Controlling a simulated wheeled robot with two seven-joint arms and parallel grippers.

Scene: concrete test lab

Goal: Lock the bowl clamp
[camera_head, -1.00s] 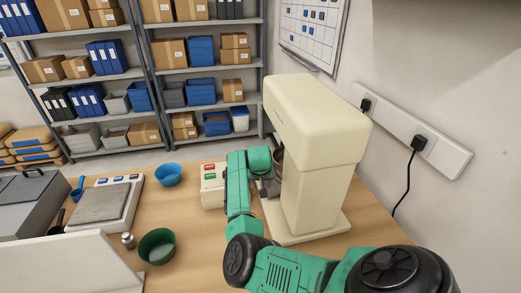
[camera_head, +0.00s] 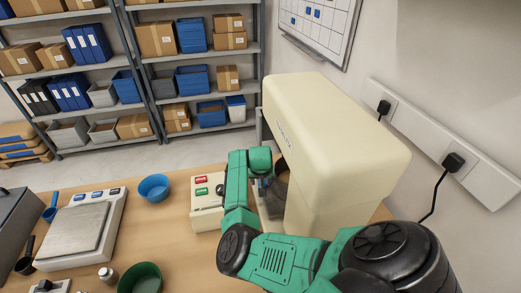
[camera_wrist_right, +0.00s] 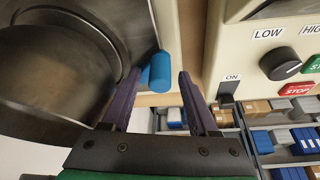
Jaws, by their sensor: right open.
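A cream mixer (camera_head: 335,125) stands on the table, and its metal bowl (camera_head: 281,185) shows partly behind my right arm. In the right wrist view the bowl (camera_wrist_right: 50,80) fills the left side. A blue cylindrical handle (camera_wrist_right: 161,72), apparently the clamp lever's grip, lies beside the bowl. My right gripper (camera_wrist_right: 159,78) is open, with its two dark fingers on either side of the blue handle. I cannot tell whether either finger touches it. In the head view my right gripper (camera_head: 262,186) is mostly hidden beside the bowl. My left gripper is not in view.
A control box (camera_head: 207,202) with a knob, switch and red and green buttons stands close left of my right arm. A blue bowl (camera_head: 154,188), a green bowl (camera_head: 141,279) and a scale (camera_head: 80,228) are farther left. A wall with sockets (camera_head: 450,155) bounds the right.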

